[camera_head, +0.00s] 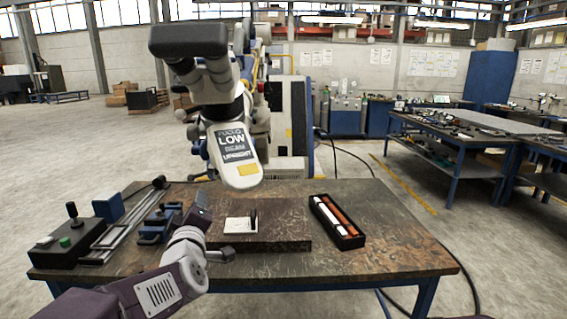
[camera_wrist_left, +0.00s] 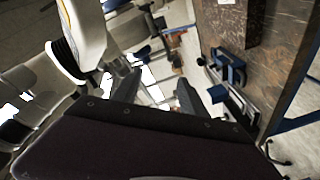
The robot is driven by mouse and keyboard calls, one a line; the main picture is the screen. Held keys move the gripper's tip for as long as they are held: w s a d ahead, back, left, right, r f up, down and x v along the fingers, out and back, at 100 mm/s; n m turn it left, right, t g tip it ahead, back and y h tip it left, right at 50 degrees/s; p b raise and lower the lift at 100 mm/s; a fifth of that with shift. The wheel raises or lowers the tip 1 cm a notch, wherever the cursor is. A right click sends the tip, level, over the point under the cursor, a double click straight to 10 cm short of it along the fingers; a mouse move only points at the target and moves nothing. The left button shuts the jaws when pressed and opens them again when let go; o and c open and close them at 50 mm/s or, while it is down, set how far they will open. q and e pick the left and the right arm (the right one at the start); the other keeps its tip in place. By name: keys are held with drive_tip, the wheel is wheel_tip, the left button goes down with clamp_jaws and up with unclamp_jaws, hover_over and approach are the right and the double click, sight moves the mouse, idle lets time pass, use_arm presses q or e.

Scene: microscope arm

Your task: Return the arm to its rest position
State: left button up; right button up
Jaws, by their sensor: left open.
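The microscope arm (camera_head: 235,150) is white with a "LOW BEAM UPRIGHT" label. In the head view it hangs over the back of the workbench, with a dark eyepiece head (camera_head: 188,40) at its top. A white curved part of it (camera_wrist_left: 85,35) also shows at the upper left of the left wrist view. My left gripper (camera_head: 203,205) is in front of and below the microscope arm, above the table. In the left wrist view its two dark fingers (camera_wrist_left: 158,92) are apart with nothing clearly between them. My right gripper is not in view.
The workbench (camera_head: 400,265) holds a dark board (camera_head: 285,225) with a white card (camera_head: 240,225), a black tray (camera_head: 350,240) with red and white tubes, a blue vise (camera_head: 155,228) and a black control box (camera_head: 65,243). The bench's right front is clear.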

use_arm(q)
drive_tip(key=s+d+f+m+g+h, duration=0.2)
drive_tip(key=s+f+m+g, duration=0.4)
drive_tip(key=f, duration=0.8)
drive_tip(key=s+d+f+m+g+h, duration=0.25)
drive_tip(key=s+f+g, duration=0.4)
drive_tip(key=f, duration=0.65)
drive_tip(key=s+a+f+m+g, duration=0.1)
drive_tip(key=s+f+m+g, duration=0.35)
drive_tip(key=s, duration=0.95)
wheel_tip(320, 180, up, 12)
drive_tip(key=t+p, duration=0.1)
drive_tip(key=p, duration=1.2)
drive_tip(key=shift+m, duration=0.3)
